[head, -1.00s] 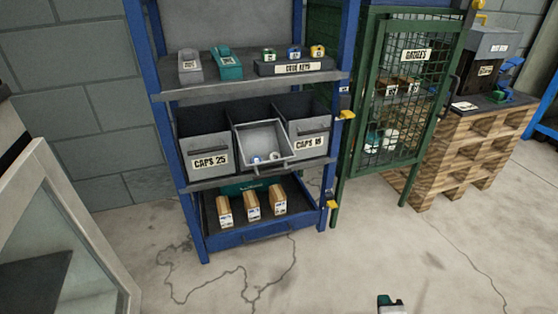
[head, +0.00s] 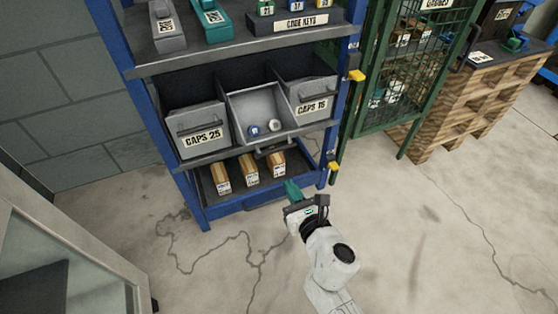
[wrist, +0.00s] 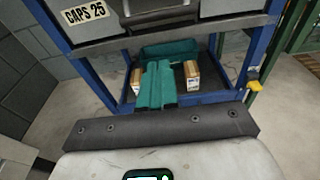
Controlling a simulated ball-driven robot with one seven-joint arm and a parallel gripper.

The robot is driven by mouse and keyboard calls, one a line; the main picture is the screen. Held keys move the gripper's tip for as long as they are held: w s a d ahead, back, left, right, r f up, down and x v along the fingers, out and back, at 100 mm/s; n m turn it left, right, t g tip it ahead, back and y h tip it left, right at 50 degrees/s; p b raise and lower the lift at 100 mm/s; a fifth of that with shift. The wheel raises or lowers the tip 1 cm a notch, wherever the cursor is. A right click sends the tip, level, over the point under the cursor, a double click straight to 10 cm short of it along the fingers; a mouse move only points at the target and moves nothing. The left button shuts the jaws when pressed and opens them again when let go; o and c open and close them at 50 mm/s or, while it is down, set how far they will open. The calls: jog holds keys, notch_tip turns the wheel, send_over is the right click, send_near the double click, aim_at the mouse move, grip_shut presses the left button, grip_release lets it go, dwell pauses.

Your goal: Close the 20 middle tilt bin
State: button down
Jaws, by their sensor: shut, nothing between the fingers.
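The middle tilt bin (head: 262,103) hangs tilted forward and open between the CAPS 25 bin (head: 199,128) and the CAPS 15 bin (head: 309,97) in the head view. A blue and a pale round piece lie inside it, and its label is turned out of sight. My gripper (head: 291,189), with teal fingers, is shut and empty. It is in front of the rack, below and slightly right of the open bin, apart from it. In the wrist view, my gripper (wrist: 158,72) points toward the bottom shelf.
The blue-framed rack has a bottom tray with several small boxes (head: 249,170). An upper shelf (head: 180,62) juts out above the bins. A green mesh cage (head: 400,80) stands to the right, with a yellow latch (head: 357,75) nearby. The floor in front is clear.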

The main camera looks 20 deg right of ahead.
jog(key=w+r+p, duration=0.1)
jog(key=w, duration=0.6)
jog(key=shift+w+r, duration=0.35)
jog(key=shift+r+p, duration=0.2)
jog(key=shift+p, duration=0.4)
jog(key=shift+w+r+g+p, duration=0.1)
jog(key=shift+r+g+p, duration=0.2)
jog(key=shift+p, duration=0.75)
